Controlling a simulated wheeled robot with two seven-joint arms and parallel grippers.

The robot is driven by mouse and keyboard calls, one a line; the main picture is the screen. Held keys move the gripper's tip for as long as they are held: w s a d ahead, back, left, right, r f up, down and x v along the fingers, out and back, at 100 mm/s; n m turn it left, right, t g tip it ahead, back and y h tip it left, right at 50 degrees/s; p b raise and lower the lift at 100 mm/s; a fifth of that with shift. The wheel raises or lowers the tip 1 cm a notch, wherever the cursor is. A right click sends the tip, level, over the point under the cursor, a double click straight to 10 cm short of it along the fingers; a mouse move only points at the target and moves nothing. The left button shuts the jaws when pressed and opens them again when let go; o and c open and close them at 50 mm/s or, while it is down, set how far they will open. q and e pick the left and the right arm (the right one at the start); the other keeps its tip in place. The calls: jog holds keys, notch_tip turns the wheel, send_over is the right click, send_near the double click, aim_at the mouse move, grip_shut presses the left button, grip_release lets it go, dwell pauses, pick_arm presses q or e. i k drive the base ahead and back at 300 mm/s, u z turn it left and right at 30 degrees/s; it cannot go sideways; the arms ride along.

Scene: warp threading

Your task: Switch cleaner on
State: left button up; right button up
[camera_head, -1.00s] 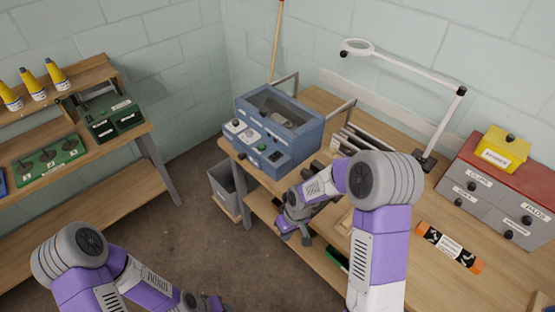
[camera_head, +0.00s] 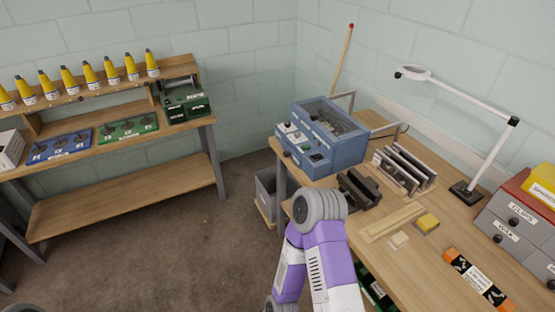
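The cleaner looks to be the blue box-shaped machine (camera_head: 335,152) with a clear lid, at the far left end of the right-hand workbench. Its sloped front panel (camera_head: 303,146) carries pale plates with small knobs or switches; their settings are too small to read. My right arm rises from the bottom centre in front of the bench, and its forearm points down, so the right gripper is out of the picture. My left gripper is not in view; only a sliver of my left arm may show at the bottom left.
A grey bin (camera_head: 266,192) stands under the bench's left end. Beside the machine are a dark vise-like block (camera_head: 358,188) and a slotted rack (camera_head: 404,170). A magnifier lamp (camera_head: 478,165) and grey drawers (camera_head: 516,222) stand further right. A shelf with yellow cones (camera_head: 110,68) is left; open floor lies between.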

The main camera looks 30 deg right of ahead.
aim_at(317, 156)
jog(key=u, duration=0.3)
jog(key=i, duration=1)
jog(key=z, duration=0.75)
jog(key=i, duration=1.3)
jog(key=z, duration=1.4)
jog(key=i, duration=0.25)
jog(key=z, duration=0.15)
